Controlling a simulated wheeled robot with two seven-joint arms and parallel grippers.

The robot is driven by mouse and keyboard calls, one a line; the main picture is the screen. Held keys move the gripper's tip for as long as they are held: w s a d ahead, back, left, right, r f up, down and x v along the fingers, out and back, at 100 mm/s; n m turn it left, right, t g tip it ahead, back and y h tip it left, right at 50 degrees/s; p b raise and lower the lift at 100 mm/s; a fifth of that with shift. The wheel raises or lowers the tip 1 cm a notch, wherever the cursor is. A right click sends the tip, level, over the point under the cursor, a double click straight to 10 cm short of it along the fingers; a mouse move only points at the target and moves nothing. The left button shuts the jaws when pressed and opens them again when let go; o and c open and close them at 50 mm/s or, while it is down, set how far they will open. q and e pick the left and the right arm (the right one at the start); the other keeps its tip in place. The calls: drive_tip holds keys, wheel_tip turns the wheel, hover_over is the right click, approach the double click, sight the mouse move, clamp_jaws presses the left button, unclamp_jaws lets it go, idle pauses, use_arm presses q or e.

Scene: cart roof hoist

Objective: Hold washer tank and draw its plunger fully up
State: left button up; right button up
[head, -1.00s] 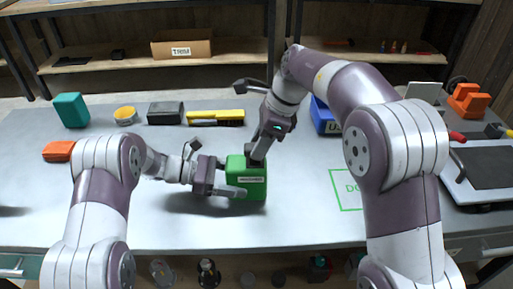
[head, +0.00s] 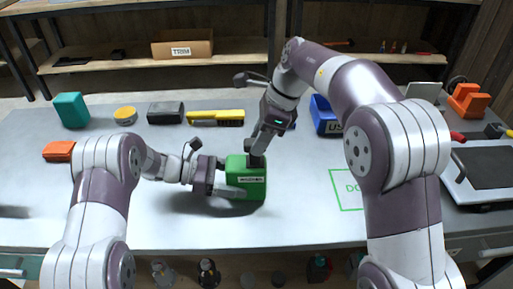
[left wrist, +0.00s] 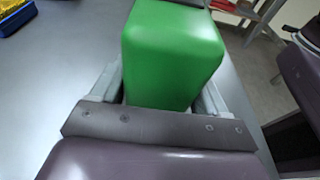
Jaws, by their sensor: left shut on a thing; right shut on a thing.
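In the left wrist view the green tank (left wrist: 170,55) fills the space between the two fingers. My right gripper (head: 257,150) comes down from above and is shut on the dark plunger (head: 256,160) at the tank's top. The fingers partly hide the plunger, so how far it is drawn out is hard to tell.
Behind stand a teal box (head: 71,110), a yellow round tin (head: 125,115), a dark box (head: 165,113), a yellow tool (head: 215,118) and a blue bin (head: 325,115). An orange block (head: 58,151) lies left. A green marked outline (head: 345,205) lies right, partly behind my right arm.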

drive_tip(key=shift+r, duration=0.95)
idle(0.4)
drive_tip(key=shift+r, duration=0.9)
idle(0.3)
drive_tip(key=o, duration=1.1)
